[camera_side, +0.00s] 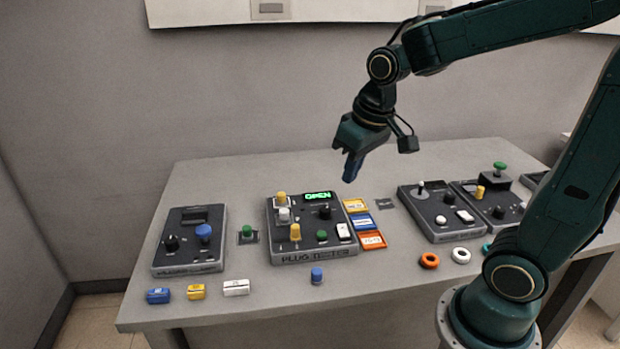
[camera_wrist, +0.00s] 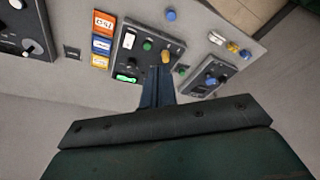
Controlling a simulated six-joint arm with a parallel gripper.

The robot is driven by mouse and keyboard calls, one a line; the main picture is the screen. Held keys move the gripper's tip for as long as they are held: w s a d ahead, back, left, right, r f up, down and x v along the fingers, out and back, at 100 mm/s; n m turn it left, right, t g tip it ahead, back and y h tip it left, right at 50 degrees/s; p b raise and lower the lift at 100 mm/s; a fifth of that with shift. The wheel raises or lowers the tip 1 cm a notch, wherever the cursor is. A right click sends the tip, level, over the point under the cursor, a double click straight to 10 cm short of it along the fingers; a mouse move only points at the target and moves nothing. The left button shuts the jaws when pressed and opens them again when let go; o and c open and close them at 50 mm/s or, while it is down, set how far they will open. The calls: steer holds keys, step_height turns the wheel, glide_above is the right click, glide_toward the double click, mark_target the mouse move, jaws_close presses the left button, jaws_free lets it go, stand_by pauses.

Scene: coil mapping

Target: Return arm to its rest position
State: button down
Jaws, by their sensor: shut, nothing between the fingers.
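My gripper (camera_side: 350,170) is shut and empty. In the side view it hangs in the air above the table, over the right back of the plug tester box. Its blue fingers (camera_wrist: 158,72) show together in the wrist view, pointing toward the tester. The plug tester (camera_side: 312,258) is a dark box with a lit green display reading OPEN, and it also shows in the wrist view (camera_wrist: 127,62). Yellow, white and green pieces stand on its top. My gripper is apart from all of these.
A box with a blue knob (camera_side: 190,262) stands at left. Blue, yellow and white blocks (camera_side: 196,291) lie at the front edge. A blue plug (camera_side: 317,276) stands before the tester. Coloured labels (camera_side: 362,220) lie beside it. A joystick box (camera_side: 438,222) and rings (camera_side: 429,260) are at right.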

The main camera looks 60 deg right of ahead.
steer(key=s+a+r+t, duration=0.1)
steer(key=s+r, duration=0.1)
steer(key=s, duration=0.4)
steer(key=s+a+r+n+t, duration=0.1)
steer(key=s+a+r, duration=0.1)
steer(key=s, duration=0.4)
steer(key=shift+s+t, duration=0.15)
steer(key=shift+t, duration=0.15)
